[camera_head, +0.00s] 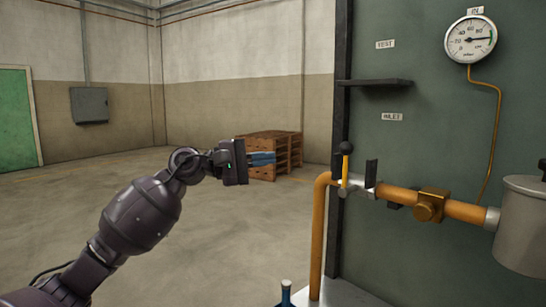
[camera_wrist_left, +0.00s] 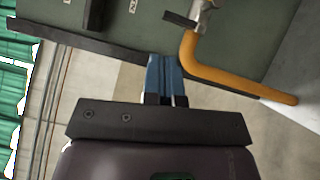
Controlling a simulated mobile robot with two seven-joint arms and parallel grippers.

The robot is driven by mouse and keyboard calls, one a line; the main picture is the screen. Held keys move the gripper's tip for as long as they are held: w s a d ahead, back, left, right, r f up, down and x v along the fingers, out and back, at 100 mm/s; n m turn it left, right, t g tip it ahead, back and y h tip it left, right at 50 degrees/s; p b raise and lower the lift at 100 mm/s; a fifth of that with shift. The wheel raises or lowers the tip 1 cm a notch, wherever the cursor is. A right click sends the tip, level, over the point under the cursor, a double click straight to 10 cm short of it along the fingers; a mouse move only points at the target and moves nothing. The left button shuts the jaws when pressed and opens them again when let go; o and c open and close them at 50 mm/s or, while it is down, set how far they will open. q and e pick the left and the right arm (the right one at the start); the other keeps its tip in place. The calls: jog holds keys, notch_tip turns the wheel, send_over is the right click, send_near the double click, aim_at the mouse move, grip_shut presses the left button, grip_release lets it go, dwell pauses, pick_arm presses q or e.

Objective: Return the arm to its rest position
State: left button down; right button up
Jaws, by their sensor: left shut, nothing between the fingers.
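My left arm reaches in from the left in the head view. Its gripper (camera_head: 272,158) has blue fingers that are shut and empty, and it hangs in free air left of the green panel. In the left wrist view the blue fingers (camera_wrist_left: 164,75) lie together with nothing between them, and the orange pipe appears to their right.
The green panel (camera_head: 425,150) carries an orange pipe (camera_head: 318,235), a valve with a yellow handle (camera_head: 345,170), a gauge (camera_head: 471,40) and a dark shelf (camera_head: 375,82). A grey canister (camera_head: 522,230) stands at right. Wooden pallets (camera_head: 290,150) are stacked behind. Open floor lies left.

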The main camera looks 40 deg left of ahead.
jog(key=shift+w+a, duration=0.1)
jog(key=shift+w, duration=0.2)
